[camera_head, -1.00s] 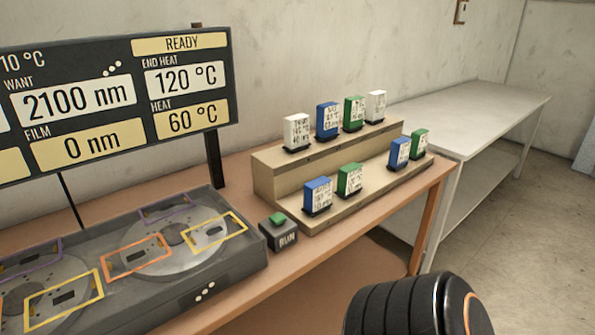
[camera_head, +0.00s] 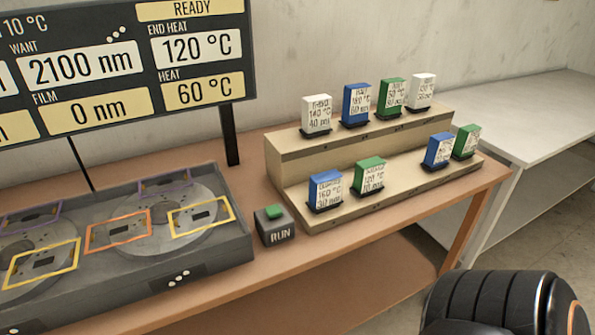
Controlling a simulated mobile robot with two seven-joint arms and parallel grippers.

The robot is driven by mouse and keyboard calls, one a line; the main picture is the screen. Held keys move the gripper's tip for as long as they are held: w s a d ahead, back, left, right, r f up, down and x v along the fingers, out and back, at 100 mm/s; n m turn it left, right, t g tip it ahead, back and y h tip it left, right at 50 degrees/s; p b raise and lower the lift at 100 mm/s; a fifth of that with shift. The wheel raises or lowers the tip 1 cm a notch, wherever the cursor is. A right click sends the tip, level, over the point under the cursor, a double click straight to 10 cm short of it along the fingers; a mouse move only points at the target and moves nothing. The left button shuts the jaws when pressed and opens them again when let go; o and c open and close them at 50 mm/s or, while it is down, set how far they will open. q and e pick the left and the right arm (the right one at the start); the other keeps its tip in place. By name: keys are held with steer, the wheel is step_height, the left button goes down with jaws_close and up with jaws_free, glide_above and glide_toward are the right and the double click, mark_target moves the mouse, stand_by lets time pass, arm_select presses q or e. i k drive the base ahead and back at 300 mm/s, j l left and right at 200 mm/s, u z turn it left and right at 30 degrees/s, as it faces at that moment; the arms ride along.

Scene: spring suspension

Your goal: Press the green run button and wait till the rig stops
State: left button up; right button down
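The green run button (camera_head: 274,211) sits on top of a small dark box labelled RUN (camera_head: 277,235), on the table at the right end of the rig. The button looks raised. The rig (camera_head: 212,262) is a grey tray with round discs and yellow, orange and purple frames. The display board (camera_head: 118,62) behind it reads READY, WANT 2100 nm, FILM 0 nm, END HEAT 120 °C and HEAT 60 °C. A black arm link of mine shows at the lower right. Neither gripper is in view.
A two-step wooden rack (camera_head: 280,150) with several white, blue and green labelled blocks stands right of the run box. The brown table (camera_head: 300,262) is bare in front of the box. A white table (camera_head: 540,115) stands at the far right.

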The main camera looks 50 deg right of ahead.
mark_target(273, 211)
steer(key=k+l, duration=0.1)
steer(key=l, duration=0.4)
steer(key=k+l+z, duration=0.1)
steer(key=l, duration=0.35)
steer(key=k+l, duration=0.1)
steer(key=l, duration=0.4)
steer(key=z, duration=0.05)
